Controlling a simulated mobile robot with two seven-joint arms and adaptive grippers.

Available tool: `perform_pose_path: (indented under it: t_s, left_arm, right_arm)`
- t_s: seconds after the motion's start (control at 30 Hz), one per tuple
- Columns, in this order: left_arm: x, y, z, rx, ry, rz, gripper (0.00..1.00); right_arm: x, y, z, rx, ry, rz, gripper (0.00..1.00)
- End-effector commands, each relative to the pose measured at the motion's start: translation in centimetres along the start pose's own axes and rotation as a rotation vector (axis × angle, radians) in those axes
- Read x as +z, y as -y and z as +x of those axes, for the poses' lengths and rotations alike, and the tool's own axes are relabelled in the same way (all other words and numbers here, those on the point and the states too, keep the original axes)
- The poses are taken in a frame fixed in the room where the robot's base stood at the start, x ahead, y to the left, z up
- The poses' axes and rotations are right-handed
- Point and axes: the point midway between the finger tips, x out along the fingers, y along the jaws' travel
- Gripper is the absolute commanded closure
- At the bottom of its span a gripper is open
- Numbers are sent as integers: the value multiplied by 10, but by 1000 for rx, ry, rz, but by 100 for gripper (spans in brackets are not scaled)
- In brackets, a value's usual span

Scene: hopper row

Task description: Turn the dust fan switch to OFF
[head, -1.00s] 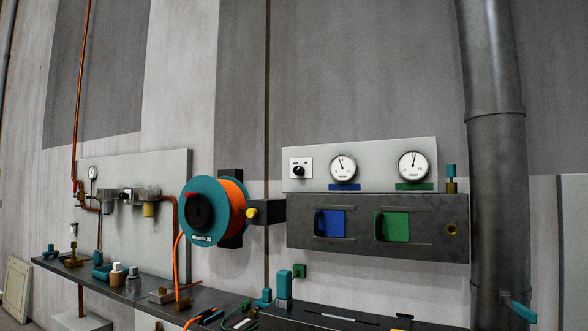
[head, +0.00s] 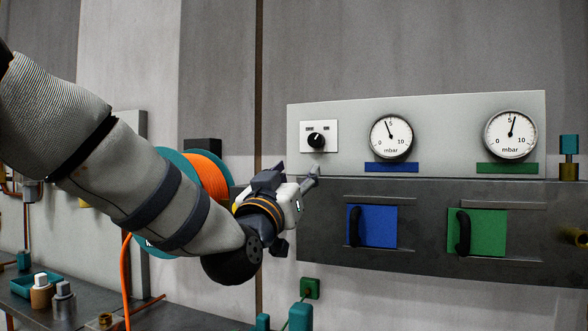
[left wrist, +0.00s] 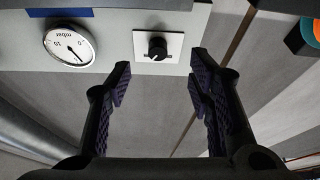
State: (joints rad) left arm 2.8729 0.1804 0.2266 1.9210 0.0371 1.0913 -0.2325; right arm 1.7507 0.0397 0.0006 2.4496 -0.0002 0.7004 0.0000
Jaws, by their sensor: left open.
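The dust fan switch is a black rotary knob (head: 316,141) on a white plate (head: 332,146), at the left end of the grey gauge panel. It also shows near the top centre of the left wrist view (left wrist: 157,48). Small labels sit above the knob in the head view, too small to read, and I cannot tell which one it points to. My left gripper (head: 298,171) is open and empty, just below and left of the switch. In the left wrist view its fingertips (left wrist: 160,72) stand apart on either side below the switch, not touching it. My right gripper is not in view.
Two round mbar gauges (head: 391,137) (head: 511,134) are right of the switch. Below is a dark box with blue (head: 378,226) and green (head: 485,232) handled flaps. An orange hose reel (head: 208,173) is behind my left arm. A bench (head: 165,312) runs along the lower left.

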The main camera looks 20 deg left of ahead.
Motion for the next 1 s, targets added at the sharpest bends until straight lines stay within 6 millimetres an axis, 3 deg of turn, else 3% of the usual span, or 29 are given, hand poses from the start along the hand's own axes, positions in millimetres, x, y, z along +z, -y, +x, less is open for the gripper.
perform_pose_path:
  t_s: [0.07, 0.17, 0.4, 0.6, 0.8, 1.0]
  left_arm:
    - [-13, -1, 3, 0, -27, -1, 52]
    - [-15, -1, 13, -1, -34, -1, 52]
    - [-15, 0, 73, -2, -31, -1, 52]
    - [-17, -1, 110, -1, -31, 0, 52]
    - [-17, -1, 122, -1, -29, -1, 52]
    - [-17, -1, 123, -1, -29, -1, 52]
  right_arm:
    - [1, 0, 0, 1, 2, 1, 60]
    - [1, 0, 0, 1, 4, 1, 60]
    - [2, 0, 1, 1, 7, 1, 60]
    - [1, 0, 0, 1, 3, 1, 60]
    - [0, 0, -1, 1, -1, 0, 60]
    - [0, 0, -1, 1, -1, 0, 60]
